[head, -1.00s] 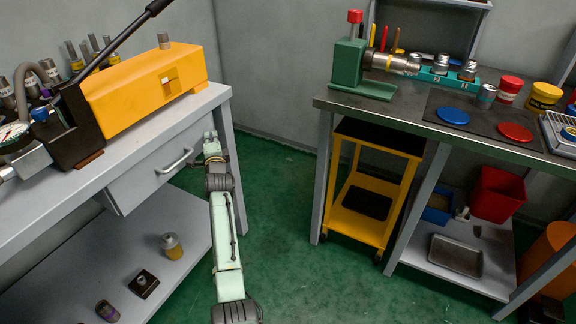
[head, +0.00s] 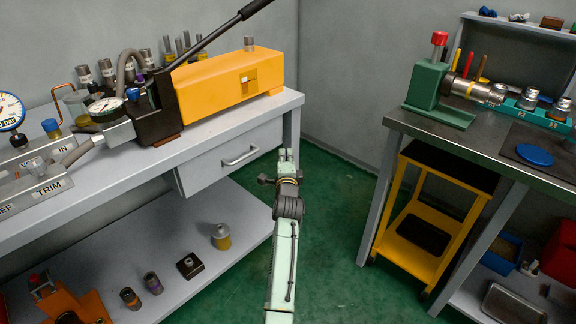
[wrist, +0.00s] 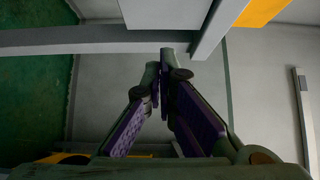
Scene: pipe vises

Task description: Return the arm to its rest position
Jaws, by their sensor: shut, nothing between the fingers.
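My arm (head: 283,255) reaches forward from the bottom of the head view, over the green floor between the two benches. My gripper (head: 286,153) is at its far end, beside the right end of the left bench's drawer. In the wrist view my gripper (wrist: 163,75) shows two fingers with purple pads, drawn together at the tips with nothing between them.
The left bench (head: 290,103) with its drawer (head: 235,155) stands close to my gripper. The right bench (head: 480,150) holds a green vise (head: 428,90); a yellow cart (head: 420,240) stands under it. Open green floor (head: 335,225) lies between.

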